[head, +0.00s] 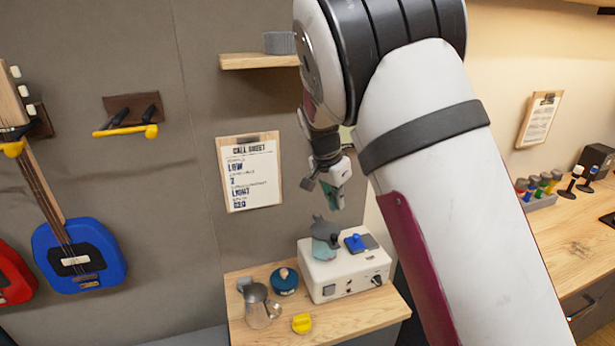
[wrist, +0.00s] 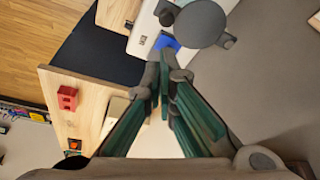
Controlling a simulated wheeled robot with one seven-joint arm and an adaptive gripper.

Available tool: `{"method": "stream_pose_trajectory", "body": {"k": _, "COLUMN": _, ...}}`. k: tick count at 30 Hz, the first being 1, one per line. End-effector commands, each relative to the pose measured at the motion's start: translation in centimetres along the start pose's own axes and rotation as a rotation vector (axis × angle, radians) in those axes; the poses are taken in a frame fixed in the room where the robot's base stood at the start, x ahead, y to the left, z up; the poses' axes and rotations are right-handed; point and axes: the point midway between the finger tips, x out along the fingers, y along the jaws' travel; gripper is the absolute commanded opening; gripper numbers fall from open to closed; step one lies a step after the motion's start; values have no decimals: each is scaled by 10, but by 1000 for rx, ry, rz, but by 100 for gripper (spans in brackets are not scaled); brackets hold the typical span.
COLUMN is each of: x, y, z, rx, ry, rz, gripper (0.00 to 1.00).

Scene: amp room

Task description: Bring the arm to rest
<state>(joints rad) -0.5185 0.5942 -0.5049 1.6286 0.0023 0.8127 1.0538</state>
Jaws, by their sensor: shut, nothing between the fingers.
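My gripper (head: 337,190) is in the air in front of the wall, above a white box-shaped amp (head: 325,281) on a wooden shelf top. Its fingers are shut with nothing between them. In the wrist view the green-sided fingers (wrist: 163,88) meet at their tips and point toward the amp's blue pad. My arm reaches across the right middle of the head view and hides part of the wall and counter behind it.
The shelf top (head: 345,325) also holds a metal pitcher (head: 262,308), a teal round item (head: 284,284) and a yellow knob (head: 302,323). A grey-blue figure-like item (head: 322,238) and a blue switch (head: 355,241) sit on the amp. A small wall shelf (head: 255,61) is above left.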

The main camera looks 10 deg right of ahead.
Motion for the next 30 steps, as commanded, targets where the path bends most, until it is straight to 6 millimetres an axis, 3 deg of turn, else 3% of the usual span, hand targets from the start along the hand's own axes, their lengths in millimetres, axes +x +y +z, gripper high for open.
{"method": "stream_pose_trajectory", "body": {"k": 9, "x": -69, "y": 61, "z": -4, "rx": -149, "ry": -103, "rz": -135, "gripper": 0}}
{"method": "stream_pose_trajectory", "body": {"k": 18, "x": -127, "y": 132, "z": 20, "rx": -374, "ry": -104, "rz": -279, "gripper": 0}}
{"method": "stream_pose_trajectory", "body": {"k": 24, "x": -151, "y": 181, "z": 47, "rx": -540, "ry": -42, "rz": -351, "gripper": 0}}
{"method": "stream_pose_trajectory", "body": {"k": 30, "x": -158, "y": 227, "z": 80, "rx": -709, "ry": 53, "rz": -382, "gripper": 0}}
